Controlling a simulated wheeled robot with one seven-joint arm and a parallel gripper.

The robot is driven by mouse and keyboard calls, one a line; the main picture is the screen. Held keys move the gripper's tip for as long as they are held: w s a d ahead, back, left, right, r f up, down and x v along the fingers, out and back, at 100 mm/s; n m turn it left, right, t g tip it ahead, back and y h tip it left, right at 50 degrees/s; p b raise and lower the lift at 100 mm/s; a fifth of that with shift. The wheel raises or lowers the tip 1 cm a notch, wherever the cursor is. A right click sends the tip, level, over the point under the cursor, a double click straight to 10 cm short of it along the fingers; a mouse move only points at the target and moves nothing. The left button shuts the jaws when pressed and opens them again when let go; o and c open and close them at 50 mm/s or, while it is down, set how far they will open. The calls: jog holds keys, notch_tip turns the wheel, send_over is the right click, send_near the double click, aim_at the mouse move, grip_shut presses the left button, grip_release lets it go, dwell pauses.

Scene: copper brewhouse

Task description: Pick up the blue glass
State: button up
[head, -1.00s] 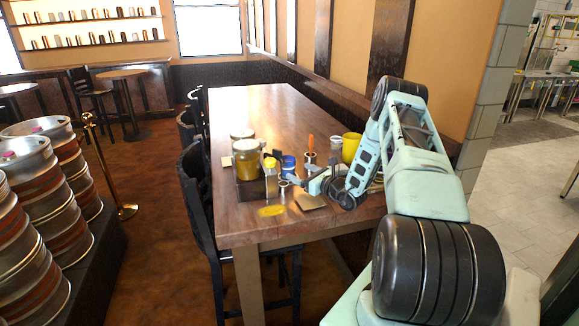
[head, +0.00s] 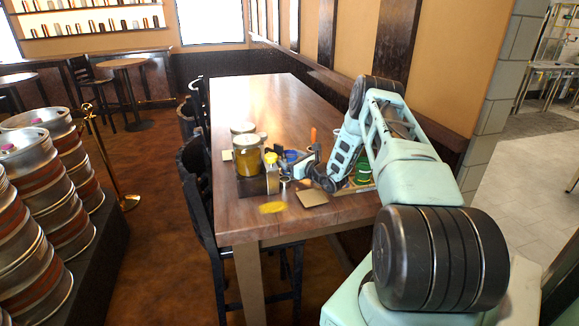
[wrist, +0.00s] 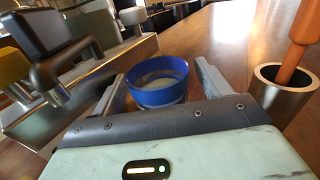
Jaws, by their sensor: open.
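The blue glass (wrist: 158,82) stands upright on the wooden table in the wrist view, between the two fingers of my gripper (wrist: 160,90). The fingers are open, one on each side of it, with a gap showing on the right side. I cannot tell whether the left finger touches it. In the head view the blue glass (head: 291,156) shows only in part, behind my gripper (head: 302,165) near the table's front end.
A metal cup with an orange-handled tool (wrist: 283,90) stands close to the right. A box with black taps (wrist: 75,85) stands close to the left. In the head view, amber jars (head: 247,157) stand left, and the far table (head: 262,95) is clear.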

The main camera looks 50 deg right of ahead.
jog(key=c, duration=1.3)
jog(key=shift+r, duration=0.15)
